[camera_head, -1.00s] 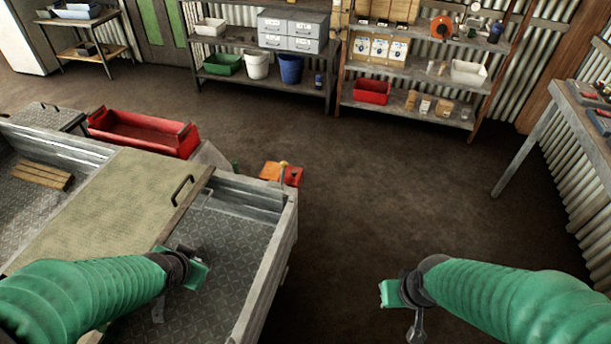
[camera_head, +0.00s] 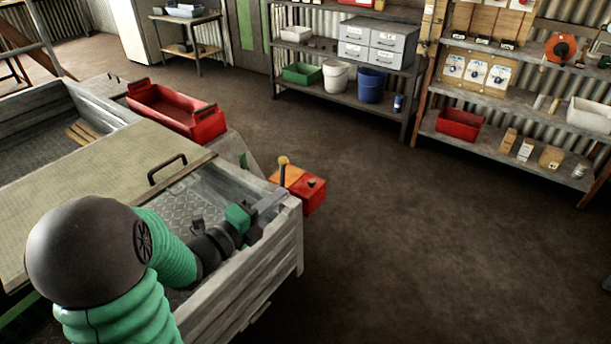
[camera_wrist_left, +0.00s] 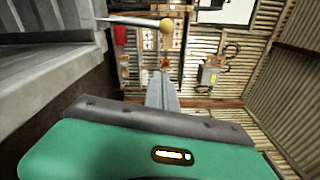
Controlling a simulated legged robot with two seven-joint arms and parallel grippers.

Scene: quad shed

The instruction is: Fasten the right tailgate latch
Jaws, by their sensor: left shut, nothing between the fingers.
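A lever with a yellow knob (camera_head: 283,161) stands at the far right corner of the grey trailer (camera_head: 250,290), by the tailgate end. In the left wrist view the yellow knob (camera_wrist_left: 166,25) sits at the end of a pale rod coming from the left, beyond my fingertips and above them in the picture. My left gripper (camera_head: 272,204) is over the trailer's side wall near that corner, apart from the knob. Its fingers (camera_wrist_left: 162,90) are shut and empty. The latch's catch is not clearly visible. My right gripper is out of view.
A red and orange box (camera_head: 308,192) is just beyond the trailer corner. A board with a black handle (camera_head: 167,169) covers part of the trailer bed. A red tray (camera_head: 177,110) lies beyond it. Shelves (camera_head: 340,105) line the back wall. The floor at right is clear.

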